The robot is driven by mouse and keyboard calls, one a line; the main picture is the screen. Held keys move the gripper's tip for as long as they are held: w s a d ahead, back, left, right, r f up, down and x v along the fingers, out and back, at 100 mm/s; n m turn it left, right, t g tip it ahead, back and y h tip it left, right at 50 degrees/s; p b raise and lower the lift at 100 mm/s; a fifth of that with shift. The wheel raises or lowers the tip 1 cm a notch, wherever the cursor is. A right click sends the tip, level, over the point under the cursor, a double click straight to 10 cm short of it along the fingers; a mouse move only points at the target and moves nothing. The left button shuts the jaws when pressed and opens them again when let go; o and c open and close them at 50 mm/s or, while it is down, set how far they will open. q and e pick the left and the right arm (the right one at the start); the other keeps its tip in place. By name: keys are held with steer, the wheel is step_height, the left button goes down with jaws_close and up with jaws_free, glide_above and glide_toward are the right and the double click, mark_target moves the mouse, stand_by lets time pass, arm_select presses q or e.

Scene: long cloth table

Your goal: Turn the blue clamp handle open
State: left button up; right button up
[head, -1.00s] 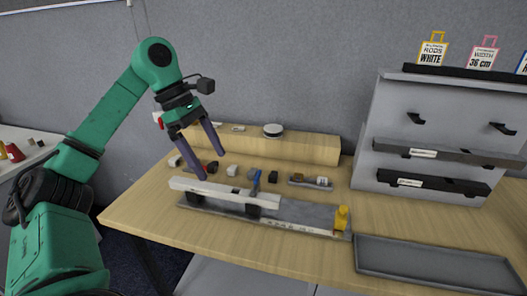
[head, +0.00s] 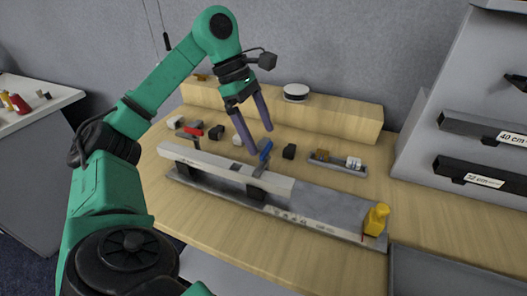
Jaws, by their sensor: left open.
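The blue clamp handle (head: 265,150) stands up, slightly tilted, from a dark clamp (head: 256,190) on the long grey bar (head: 222,172) of the fixture. The bar lies along a grey base plate (head: 318,210) with a printed scale on its front edge. My left gripper (head: 261,139) is open, its two purple fingers pointing down over the fixture close to the blue handle. One fingertip appears just above the handle; I cannot tell whether they touch. A red handle (head: 193,131) shows at the bar's far left end. My right gripper is not in view.
A yellow piece (head: 376,219) stands at the base plate's right end. Small dark and white blocks lie behind the bar, with a small tray (head: 338,163) to their right. A wooden ledge (head: 330,117) carries a white round disc (head: 296,91). A grey tray (head: 440,270) lies front right.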

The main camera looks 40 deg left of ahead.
mark_target(264, 159)
arm_select(q)
steer(key=shift+s+d+f, duration=0.1)
steer(key=shift+d+f, duration=0.2)
steer(key=shift+f, duration=0.25)
steer(key=shift+s+d+f, duration=0.1)
steer(key=shift+d+f, duration=0.2)
steer(key=shift+f, duration=0.2)
steer(key=shift+w, duration=0.1)
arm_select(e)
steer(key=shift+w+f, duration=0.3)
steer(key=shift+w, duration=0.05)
arm_select(q)
steer(key=shift+w, duration=0.1)
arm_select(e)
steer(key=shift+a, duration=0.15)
arm_select(q)
steer(key=c, duration=1.3)
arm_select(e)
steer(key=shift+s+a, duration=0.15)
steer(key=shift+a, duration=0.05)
